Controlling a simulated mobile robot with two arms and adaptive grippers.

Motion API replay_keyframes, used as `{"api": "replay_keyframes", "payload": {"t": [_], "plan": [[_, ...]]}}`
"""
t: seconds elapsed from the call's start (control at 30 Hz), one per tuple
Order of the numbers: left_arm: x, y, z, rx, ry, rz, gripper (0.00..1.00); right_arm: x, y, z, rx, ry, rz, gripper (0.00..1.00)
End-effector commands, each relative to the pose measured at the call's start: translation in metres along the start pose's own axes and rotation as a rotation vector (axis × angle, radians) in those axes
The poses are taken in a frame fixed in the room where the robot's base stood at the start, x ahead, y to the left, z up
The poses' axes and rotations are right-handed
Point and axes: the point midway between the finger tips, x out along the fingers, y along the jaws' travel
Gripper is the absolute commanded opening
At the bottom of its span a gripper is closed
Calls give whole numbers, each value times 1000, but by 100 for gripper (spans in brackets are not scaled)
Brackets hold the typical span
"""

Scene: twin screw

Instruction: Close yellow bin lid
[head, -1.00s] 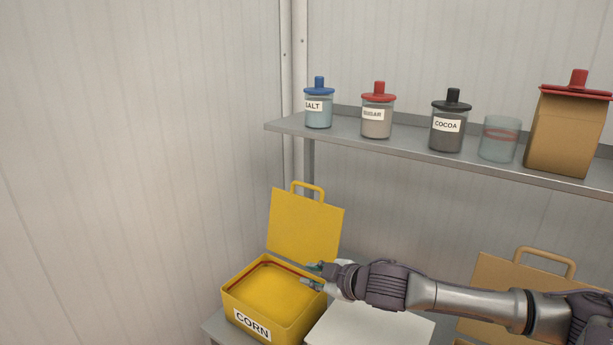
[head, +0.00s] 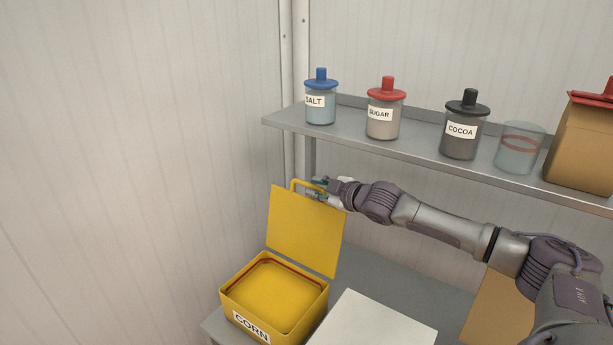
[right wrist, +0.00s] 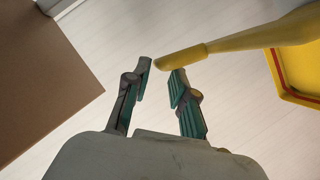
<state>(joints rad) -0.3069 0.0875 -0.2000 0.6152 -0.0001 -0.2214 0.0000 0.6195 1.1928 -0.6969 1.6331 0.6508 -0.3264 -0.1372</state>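The yellow bin (head: 277,323) labelled CORN sits at the lower left, its top open. My right gripper (head: 322,188) is beside the right part of the handle. In the right wrist view my gripper (right wrist: 162,82) is open, its two fingers apart. The end of the yellow handle (right wrist: 180,57) lies at the fingertips there; whether it touches them I cannot tell. Part of the bin's rim (right wrist: 290,92) shows at the right. My left gripper is not in view.
A shelf (head: 408,147) above holds salt, sugar and cocoa jars, a clear empty jar (head: 519,147) and a brown box (head: 583,150). A white panel (head: 372,322) lies right of the bin.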

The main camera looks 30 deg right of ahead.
Motion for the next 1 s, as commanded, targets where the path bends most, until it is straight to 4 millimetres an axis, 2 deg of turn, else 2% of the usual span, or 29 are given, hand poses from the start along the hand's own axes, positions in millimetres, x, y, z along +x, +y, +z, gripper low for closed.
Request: {"api": "replay_keyframes", "payload": {"t": [0.1,0.2,0.4,0.7,0.87,1.0], "plan": [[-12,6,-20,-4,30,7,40,22,3,-3,4,2,2,25],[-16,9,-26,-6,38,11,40,36,2,-1,3,0,2,25],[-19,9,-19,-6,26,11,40,50,1,0,0,0,1,25],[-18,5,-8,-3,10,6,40,51,0,1,-1,-1,0,25],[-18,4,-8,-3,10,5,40,51,0,1,0,-1,0,0],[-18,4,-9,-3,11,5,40,51,0,1,0,-1,0,0]]}}
